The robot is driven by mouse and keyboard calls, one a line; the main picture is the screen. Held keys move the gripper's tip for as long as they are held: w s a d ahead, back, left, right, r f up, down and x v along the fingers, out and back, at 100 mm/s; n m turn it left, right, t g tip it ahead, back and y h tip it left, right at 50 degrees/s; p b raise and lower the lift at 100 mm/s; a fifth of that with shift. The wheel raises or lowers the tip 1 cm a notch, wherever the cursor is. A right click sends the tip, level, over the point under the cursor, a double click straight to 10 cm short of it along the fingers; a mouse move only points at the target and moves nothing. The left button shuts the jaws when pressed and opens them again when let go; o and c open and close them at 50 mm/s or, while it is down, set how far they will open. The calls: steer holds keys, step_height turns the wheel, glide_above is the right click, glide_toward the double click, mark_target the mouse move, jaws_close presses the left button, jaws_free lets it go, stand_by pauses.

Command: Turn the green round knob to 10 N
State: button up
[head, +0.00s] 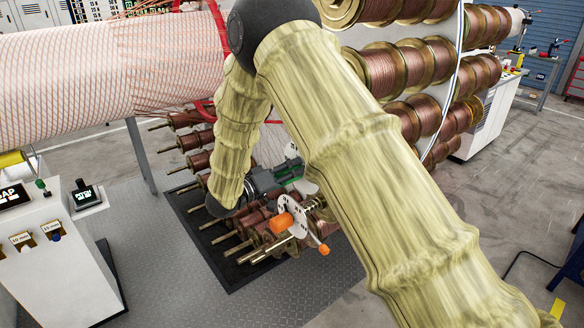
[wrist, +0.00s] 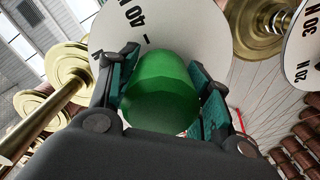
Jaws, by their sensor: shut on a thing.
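The green round knob (wrist: 160,92) fills the middle of the wrist view, between the two fingers of my gripper (wrist: 163,100). The fingers are shut on it from both sides. Behind the knob is its white dial plate (wrist: 185,30), with "40 N" and a tick mark readable near the top; the rest of the scale is hidden by the knob and my gripper. In the head view my gripper (head: 289,178) is low in the carousel, partly behind my arm, with only a sliver of green showing there.
A second white dial (wrist: 303,50) marked "30 N" stands at the right in the wrist view. In the head view an orange knob (head: 281,223) sits close to my gripper, among several copper spools (head: 247,222). A white control cabinet (head: 50,255) stands at the left.

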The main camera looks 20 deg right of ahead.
steer(key=shift+n, duration=0.5)
steer(key=o, duration=1)
steer(key=shift+o, duration=0.2)
steer(key=shift+a, duration=0.15)
steer(key=v, duration=1.1)
steer(key=shift+a, duration=0.35)
steer(key=shift+s, duration=0.1)
